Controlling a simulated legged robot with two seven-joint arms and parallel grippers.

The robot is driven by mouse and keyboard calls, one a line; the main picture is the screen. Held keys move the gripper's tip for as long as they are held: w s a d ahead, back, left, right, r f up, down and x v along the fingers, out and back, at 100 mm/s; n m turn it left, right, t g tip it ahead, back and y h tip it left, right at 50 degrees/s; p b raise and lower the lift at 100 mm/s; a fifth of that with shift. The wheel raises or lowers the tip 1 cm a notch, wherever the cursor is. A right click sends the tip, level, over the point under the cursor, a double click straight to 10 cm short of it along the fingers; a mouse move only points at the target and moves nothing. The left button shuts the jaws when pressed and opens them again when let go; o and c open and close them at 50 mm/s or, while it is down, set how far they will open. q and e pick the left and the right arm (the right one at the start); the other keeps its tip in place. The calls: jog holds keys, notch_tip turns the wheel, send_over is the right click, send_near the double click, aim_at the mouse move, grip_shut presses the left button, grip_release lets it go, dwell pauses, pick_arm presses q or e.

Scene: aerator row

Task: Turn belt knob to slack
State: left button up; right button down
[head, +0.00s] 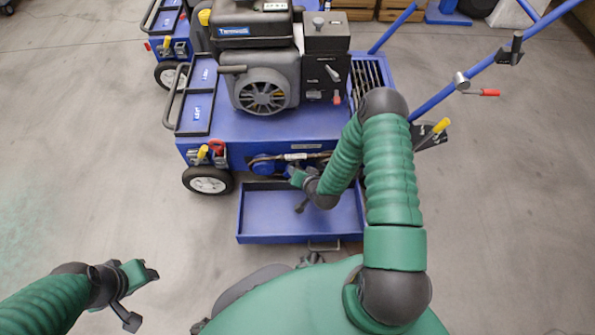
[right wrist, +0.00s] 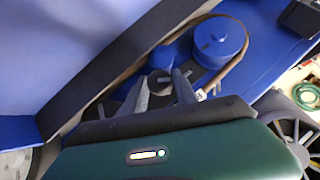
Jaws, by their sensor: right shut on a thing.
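The blue aerator (head: 300,125) stands in the middle of the head view, with its belt compartment (head: 290,158) open on the near side. My right gripper (head: 297,174) reaches into that compartment. In the right wrist view its two grey fingers (right wrist: 162,88) are shut on a small dark knob (right wrist: 160,80), taken to be the belt knob. The knob's marking and turn angle cannot be read. A brown belt (right wrist: 243,68) runs around a blue pulley (right wrist: 220,42) beside the knob. My left gripper (head: 143,297) is open and empty over the floor at the lower left.
A blue tray-like panel (head: 300,239) juts out low below the compartment. A red lever (head: 217,147) and a yellow lever (head: 202,152) sit left of it. A second blue machine (head: 165,45) stands behind. The floor at left is clear.

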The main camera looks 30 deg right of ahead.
jog(key=shift+s+d+f+m+t+y+b, duration=0.1)
jog(key=shift+d+f+m+t+y+b, duration=0.1)
jog(key=shift+m+t+y+b, duration=0.75)
jog(key=shift+s+d+f+m+t+y+b, duration=0.15)
jog(key=shift+f+m+t+y+b, duration=0.1)
jog(key=shift+m+t+y+b, duration=0.7)
jog(key=shift+s+d+f+m+t+y+b, duration=0.1)
jog(key=shift+d+f+m+t+y+b, duration=0.1)
jog(key=shift+m+t+y+b, duration=0.75)
jog(key=shift+n+h, duration=0.25)
jog(key=c, duration=1)
grip_release()
jog(key=shift+t, duration=0.25)
jog(key=shift+w+a+r, duration=0.1)
